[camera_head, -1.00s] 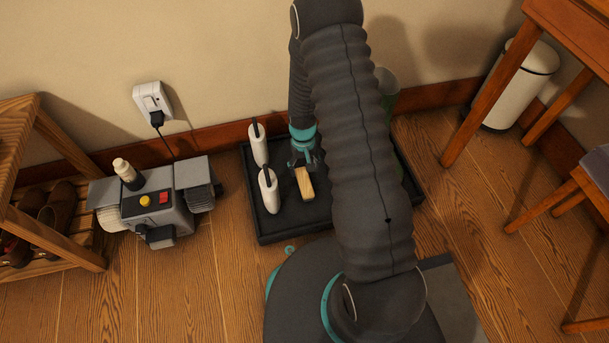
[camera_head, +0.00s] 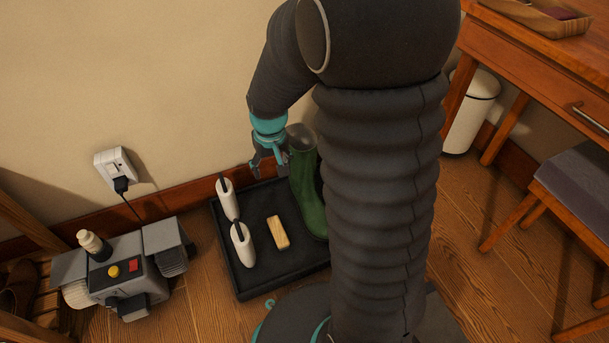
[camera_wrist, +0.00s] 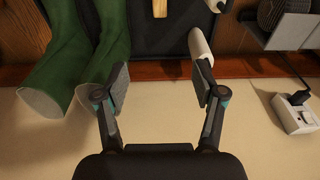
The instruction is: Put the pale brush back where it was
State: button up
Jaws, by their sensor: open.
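The pale brush (camera_head: 278,233) lies on the black tray (camera_head: 285,275), between the white bottle-like objects and the green boots. In the wrist view the end of the brush (camera_wrist: 160,8) shows at the top edge. My gripper (camera_head: 268,168) is above the tray's back edge, higher than the brush and apart from it. In the wrist view my gripper (camera_wrist: 161,88) has its fingers spread wide with nothing between them.
A grey polishing machine (camera_head: 125,272) stands on the floor at left. The wall is close behind.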

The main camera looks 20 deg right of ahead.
jog(key=s+r+t, duration=0.4)
jog(key=s+r, duration=1.4)
jog(key=s, duration=0.2)
jog(key=shift+s, duration=0.3)
